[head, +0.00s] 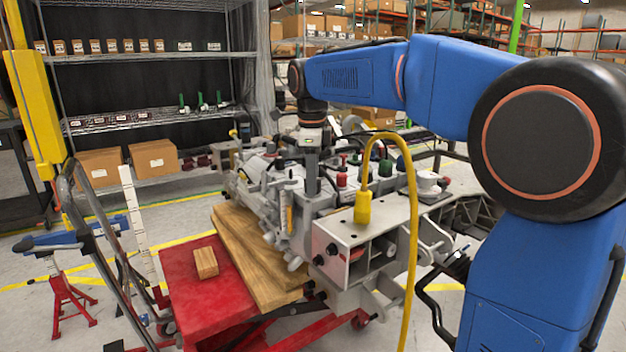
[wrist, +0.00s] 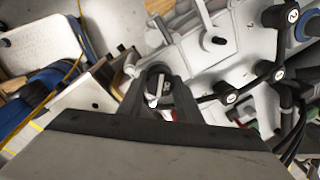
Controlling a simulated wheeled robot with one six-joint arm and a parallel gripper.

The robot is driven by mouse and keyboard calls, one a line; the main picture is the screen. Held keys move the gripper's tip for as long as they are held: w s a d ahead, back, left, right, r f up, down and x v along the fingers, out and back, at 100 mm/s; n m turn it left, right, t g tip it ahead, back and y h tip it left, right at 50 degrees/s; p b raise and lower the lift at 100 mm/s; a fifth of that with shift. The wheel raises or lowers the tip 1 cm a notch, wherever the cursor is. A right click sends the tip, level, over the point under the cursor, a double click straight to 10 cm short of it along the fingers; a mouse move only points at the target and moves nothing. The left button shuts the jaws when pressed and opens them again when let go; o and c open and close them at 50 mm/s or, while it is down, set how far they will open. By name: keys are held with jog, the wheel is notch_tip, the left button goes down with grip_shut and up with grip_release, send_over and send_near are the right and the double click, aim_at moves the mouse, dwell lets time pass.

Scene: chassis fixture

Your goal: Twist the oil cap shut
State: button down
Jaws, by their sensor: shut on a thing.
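My gripper (head: 312,182) points down onto the grey engine and chassis assembly (head: 335,230) near its middle in the head view. In the wrist view my gripper (wrist: 157,98) has its two dark fingers close around a small dark round piece, which I take to be the oil cap (wrist: 155,73). A pale bar shows across the middle between the fingers. The fingers are shut on the cap. In the head view the cap is hidden behind the gripper and parts around it, and I cannot tell how far it is turned.
A yellow hose with a yellow plug (head: 363,207) arches just right of my gripper. Red and green caps (head: 342,177) stand close by. A red lift table (head: 205,300) carries wood boards (head: 250,262) and a small wood block (head: 206,262). Shelves stand behind.

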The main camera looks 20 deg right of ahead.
jog(key=shift+f, duration=0.1)
jog(key=shift+m, duration=2)
jog(key=c, duration=1.2)
grip_release()
jog(key=shift+r, duration=3.55)
